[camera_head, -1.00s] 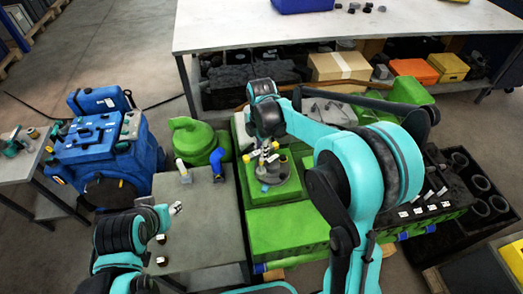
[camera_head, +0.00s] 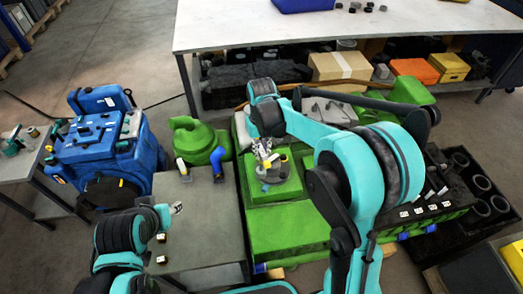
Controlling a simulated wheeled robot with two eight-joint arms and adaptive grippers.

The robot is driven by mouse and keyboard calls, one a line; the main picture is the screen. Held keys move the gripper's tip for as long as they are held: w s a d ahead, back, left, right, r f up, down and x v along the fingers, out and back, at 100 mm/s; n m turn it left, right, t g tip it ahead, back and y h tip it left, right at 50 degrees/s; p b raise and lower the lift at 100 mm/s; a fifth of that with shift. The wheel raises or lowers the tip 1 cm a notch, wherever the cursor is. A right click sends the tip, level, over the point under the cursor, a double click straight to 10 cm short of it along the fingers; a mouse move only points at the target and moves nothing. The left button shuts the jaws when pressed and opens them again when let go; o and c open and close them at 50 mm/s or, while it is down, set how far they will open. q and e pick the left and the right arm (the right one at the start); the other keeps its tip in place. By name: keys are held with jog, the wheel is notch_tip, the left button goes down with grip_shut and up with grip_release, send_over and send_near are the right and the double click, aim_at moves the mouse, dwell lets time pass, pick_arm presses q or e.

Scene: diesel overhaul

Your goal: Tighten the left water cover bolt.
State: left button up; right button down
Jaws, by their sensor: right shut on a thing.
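My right gripper (camera_head: 264,158) is over the green engine block (camera_head: 285,238), pointing down at a raised green part with a grey round piece (camera_head: 273,174) on it. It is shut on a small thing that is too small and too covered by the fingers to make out. Small yellow and light details show around the grey piece. I cannot tell the left water cover bolt apart among them. My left gripper (camera_head: 177,208) is over the grey tabletop (camera_head: 205,235) at lower left, away from the engine; its fingers are too small to read.
A blue engine (camera_head: 105,150) stands at left. A green round housing (camera_head: 192,140) and a blue elbow pipe (camera_head: 217,160) stand beside the green block. A dark crate with rings (camera_head: 480,185) is at right. A long white-topped table (camera_head: 350,30) stands behind. My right arm covers part of the block.

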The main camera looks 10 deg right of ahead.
jog(key=m, duration=1.1)
